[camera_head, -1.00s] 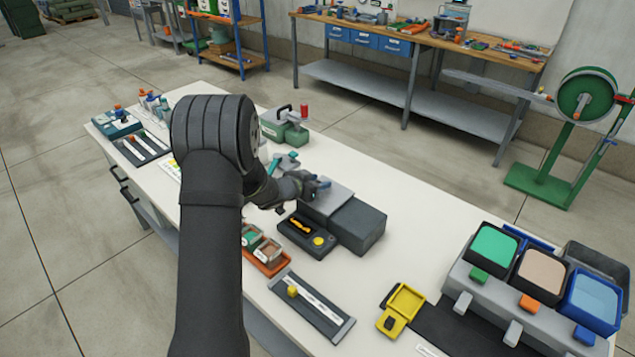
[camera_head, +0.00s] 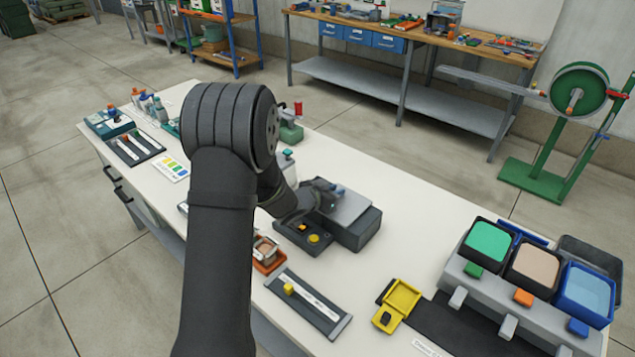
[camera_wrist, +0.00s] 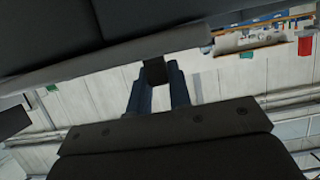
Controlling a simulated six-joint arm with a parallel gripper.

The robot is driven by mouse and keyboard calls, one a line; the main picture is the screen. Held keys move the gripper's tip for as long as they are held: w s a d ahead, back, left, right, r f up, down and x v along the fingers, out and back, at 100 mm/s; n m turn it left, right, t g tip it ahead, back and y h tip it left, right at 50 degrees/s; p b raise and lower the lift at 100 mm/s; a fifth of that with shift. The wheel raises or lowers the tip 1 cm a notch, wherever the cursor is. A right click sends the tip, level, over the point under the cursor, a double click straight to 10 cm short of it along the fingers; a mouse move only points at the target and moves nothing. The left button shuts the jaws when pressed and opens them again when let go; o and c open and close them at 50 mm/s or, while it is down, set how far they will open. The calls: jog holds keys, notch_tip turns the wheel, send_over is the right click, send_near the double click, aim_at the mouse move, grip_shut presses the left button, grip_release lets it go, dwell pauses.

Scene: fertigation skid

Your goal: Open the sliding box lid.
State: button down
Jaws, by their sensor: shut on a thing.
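The box (camera_head: 352,236) is a dark grey block on the white bench, in the middle of the head view. Its lid (camera_head: 353,206) is a flat light grey plate lying level on top. My gripper (camera_head: 328,188) is at the lid's left side, partly hidden by my arm. In the wrist view, my gripper's two blue fingers (camera_wrist: 158,92) are closed on a small dark knob (camera_wrist: 154,71) at the edge of the lid.
A slide track with a yellow knob (camera_head: 288,288) and a yellow latch box (camera_head: 402,297) lie nearer. Coloured bins (camera_head: 488,246) stand at right. Bench behind the box is clear.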

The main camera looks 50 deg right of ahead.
aim_at(345, 205)
jog(key=s, duration=0.4)
jog(key=shift+s, duration=0.1)
jog(key=c, duration=1.3)
grip_release()
jog(key=v, duration=1.7)
jog(key=shift+a, duration=0.25)
